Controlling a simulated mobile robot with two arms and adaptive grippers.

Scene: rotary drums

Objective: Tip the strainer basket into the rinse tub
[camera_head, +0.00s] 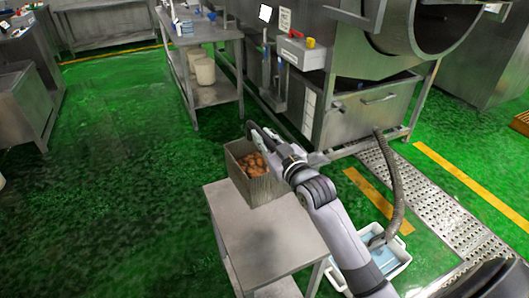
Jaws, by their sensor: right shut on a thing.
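The strainer basket (262,190) is a grey square-sided container with several round orange-brown items (253,164) inside. It is upright at the far end of a small steel table (262,243); whether its base touches the top is hard to tell. My right gripper (254,130) is shut on the basket at its upper rim. The gripper and wrist hide part of the basket's right side. The rinse tub (405,256) is a white tub with blue water, low down to the right of the table, partly behind my right arm. My left gripper is not in view.
A grey flexible hose (396,190) arches down to the tub. A large steel drum machine (372,110) stands behind at the right. A perforated floor grate (432,208) runs beside it. A steel bench (213,92) is at the back. The green floor at left is clear.

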